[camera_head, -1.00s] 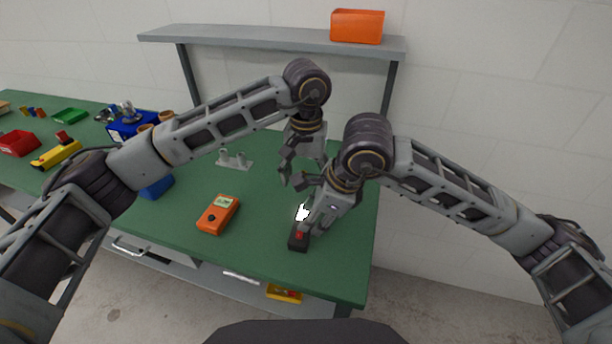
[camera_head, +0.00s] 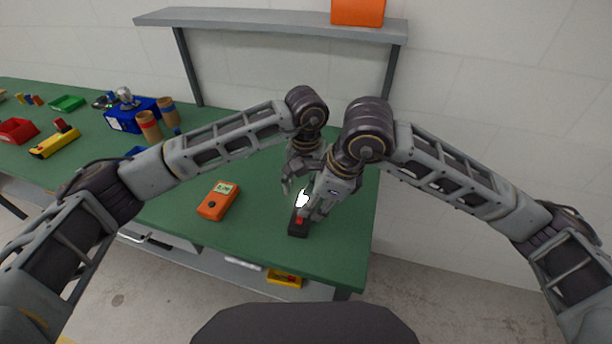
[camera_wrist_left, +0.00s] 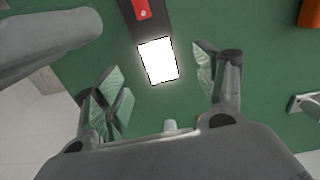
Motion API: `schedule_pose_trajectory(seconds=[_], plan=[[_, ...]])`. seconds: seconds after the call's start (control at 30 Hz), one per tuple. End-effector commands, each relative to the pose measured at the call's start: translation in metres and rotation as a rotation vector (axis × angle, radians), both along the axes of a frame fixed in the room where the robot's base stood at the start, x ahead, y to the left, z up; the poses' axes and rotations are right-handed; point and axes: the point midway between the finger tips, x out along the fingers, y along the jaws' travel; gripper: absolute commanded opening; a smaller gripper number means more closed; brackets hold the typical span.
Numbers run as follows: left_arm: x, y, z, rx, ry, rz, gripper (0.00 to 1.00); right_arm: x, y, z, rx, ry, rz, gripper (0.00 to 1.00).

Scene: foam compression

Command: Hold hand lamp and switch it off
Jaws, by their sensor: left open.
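The hand lamp (camera_head: 296,231) lies on the green table near its front right. It has a dark body, a red switch part and a glowing white end. In the left wrist view the lit end of the lamp (camera_wrist_left: 158,61) points towards my left gripper (camera_wrist_left: 160,84), whose fingers are spread on either side just short of it. In the head view my left gripper (camera_head: 299,183) is at the lamp's far end, partly covered by my right arm. My right gripper (camera_head: 316,205) is low beside the lamp; its fingertips are too small to judge.
An orange meter (camera_head: 217,203) lies left of the lamp. A blue box (camera_head: 135,116), brown cylinders (camera_head: 149,126), a yellow tool (camera_head: 53,144) and a red bin (camera_head: 17,131) are further left. A grey shelf (camera_head: 270,21) with an orange bin (camera_head: 357,11) stands behind. Green table around the meter is clear.

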Motion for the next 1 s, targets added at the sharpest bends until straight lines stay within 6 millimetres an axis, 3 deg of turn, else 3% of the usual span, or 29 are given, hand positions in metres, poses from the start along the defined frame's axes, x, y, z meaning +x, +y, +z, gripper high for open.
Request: schedule_pose_trajectory(seconds=[0.3,0.5,0.9,1.0], plan=[[0.000,0.000,-0.038,0.000,0.002,0.001,0.71,0.000,0.000,0.000,0.000,0.000,0.000,0.36],[0.000,0.000,-0.052,-0.001,0.000,0.000,0.71,0.000,0.000,0.000,0.000,0.000,0.000,0.36],[0.000,0.000,-0.056,0.000,-0.001,0.000,0.71,0.000,0.000,0.000,0.000,0.000,0.000,0.36],[0.000,0.000,-0.056,0.000,-0.001,0.000,0.61,0.000,0.000,0.000,0.000,0.000,0.000,0.36]])
